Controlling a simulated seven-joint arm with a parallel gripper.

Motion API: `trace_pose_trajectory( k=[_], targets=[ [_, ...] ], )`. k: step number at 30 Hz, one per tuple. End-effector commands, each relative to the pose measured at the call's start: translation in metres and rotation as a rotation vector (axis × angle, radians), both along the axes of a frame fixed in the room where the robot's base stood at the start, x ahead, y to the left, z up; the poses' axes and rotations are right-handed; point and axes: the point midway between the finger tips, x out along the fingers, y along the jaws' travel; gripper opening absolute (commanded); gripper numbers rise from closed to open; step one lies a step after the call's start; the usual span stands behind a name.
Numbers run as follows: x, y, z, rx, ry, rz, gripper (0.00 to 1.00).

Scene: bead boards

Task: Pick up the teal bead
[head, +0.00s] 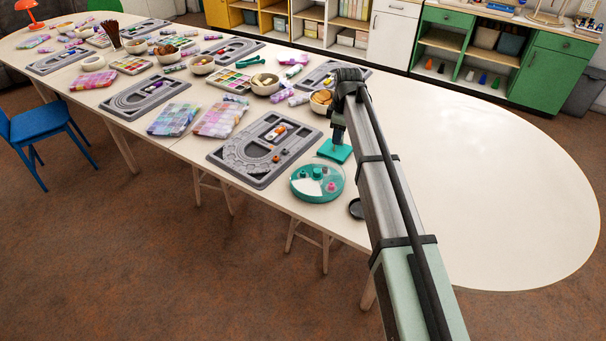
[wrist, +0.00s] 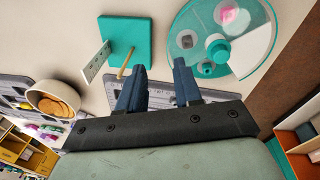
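A round teal dish (head: 300,192) with a white sector lies near the table's front edge, left of my arm; it also shows at the upper right of the wrist view (wrist: 257,68). A teal bead (wrist: 217,48) sits on it in the wrist view, with a pink bead (wrist: 235,18) and smaller grey-teal pieces (wrist: 188,41) nearby. The teal bead also shows in the head view (head: 317,172). My gripper (wrist: 160,72) is open, its two dark blue fingers apart with nothing held between them. The dish lies beyond the right fingertip in the wrist view.
A teal square (wrist: 122,42) lies left of the dish in the wrist view, with a pale strip and a small stick by it. A grey bead board (head: 228,158) lies left of the dish. The table's right end (head: 510,190) is clear.

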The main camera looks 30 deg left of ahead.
Motion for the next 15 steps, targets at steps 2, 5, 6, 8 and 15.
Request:
trace_pose_trajectory(
  k=[2, 5, 6, 8, 15],
  targets=[
    [-0.029, 0.027, 0.005, -0.027, 0.023, 0.032, 0.34],
    [-0.059, 0.050, 0.010, -0.059, 0.049, 0.062, 0.34],
    [-0.068, 0.057, 0.012, -0.070, 0.056, 0.070, 0.34],
    [-0.080, 0.065, 0.014, -0.083, 0.065, 0.080, 0.34],
    [-0.100, 0.078, 0.011, -0.108, 0.081, 0.098, 0.34]
  ],
)
